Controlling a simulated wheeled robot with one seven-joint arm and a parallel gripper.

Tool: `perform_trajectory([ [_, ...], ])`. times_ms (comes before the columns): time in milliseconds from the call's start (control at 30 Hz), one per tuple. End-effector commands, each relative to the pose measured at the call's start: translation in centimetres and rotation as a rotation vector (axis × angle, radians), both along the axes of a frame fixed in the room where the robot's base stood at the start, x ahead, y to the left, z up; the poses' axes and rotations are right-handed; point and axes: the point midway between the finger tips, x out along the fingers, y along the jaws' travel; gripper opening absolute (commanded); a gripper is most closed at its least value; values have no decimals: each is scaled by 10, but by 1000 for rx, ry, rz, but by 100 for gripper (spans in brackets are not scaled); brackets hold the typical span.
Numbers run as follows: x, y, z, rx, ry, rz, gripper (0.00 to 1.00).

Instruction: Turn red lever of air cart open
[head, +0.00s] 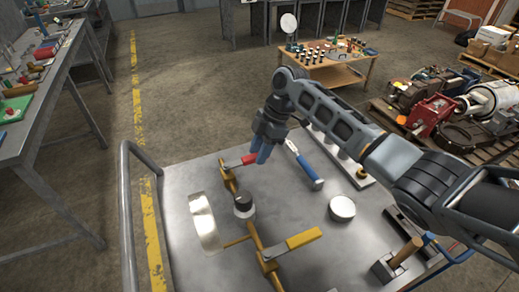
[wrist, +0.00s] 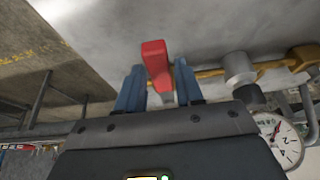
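The air cart (head: 190,165) is a grey metal top with a brass pipe (head: 251,232) along it. The red lever (head: 249,158) is at the pipe's far end, partly hidden behind my gripper in the head view. A yellow lever (head: 303,238) is at the near end. My gripper (head: 262,153) is over the red lever. In the wrist view, its blue fingers (wrist: 160,88) are spread, with the red lever (wrist: 155,62) between them and gaps showing at both sides. A pressure gauge (wrist: 280,140) shows at the right of the wrist view.
A blue-handled hammer (head: 303,165) lies right of the red lever. A round pale lid (head: 342,208) and a wooden-handled tool (head: 400,257) are farther right. The cart's tubular handle (head: 127,205) stands at the left. A wooden table (head: 350,75) is beyond.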

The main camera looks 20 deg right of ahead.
Motion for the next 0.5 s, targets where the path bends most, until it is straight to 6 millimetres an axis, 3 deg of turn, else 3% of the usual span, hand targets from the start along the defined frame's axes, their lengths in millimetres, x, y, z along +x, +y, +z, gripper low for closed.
perform_trajectory([
  [367,0,0,0,0,0,0,0],
  [500,0,0,0,0,1,0,0],
])
